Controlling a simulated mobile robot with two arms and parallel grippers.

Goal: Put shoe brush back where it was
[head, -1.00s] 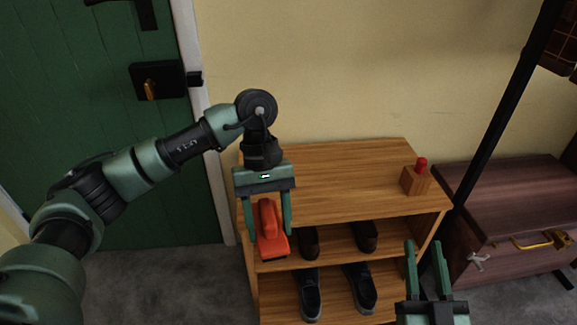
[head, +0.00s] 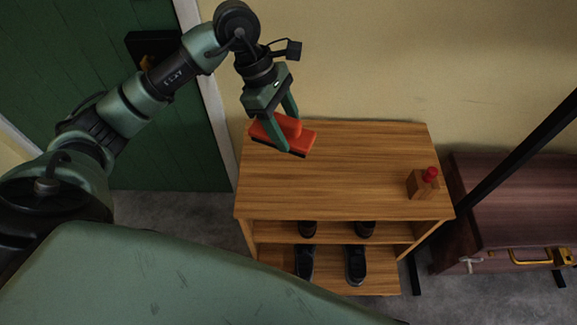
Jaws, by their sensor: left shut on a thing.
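The shoe brush (head: 303,137) is orange-red with a dark underside. My left gripper (head: 283,141) is shut on it, at the left part of the wooden shoe rack's top (head: 345,185). The brush is slightly tilted in the picture; I cannot tell whether its underside touches the top or hangs just above it. My right gripper is not in view; a large green arm part of mine covers the lower left.
A small wooden block with a red knob (head: 422,183) stands at the right end of the rack top. Dark shoes (head: 356,265) stand on the shelves below. A brown chest (head: 505,215) and a black pole are at the right. A green door (head: 150,120) is at the left. The middle of the top is clear.

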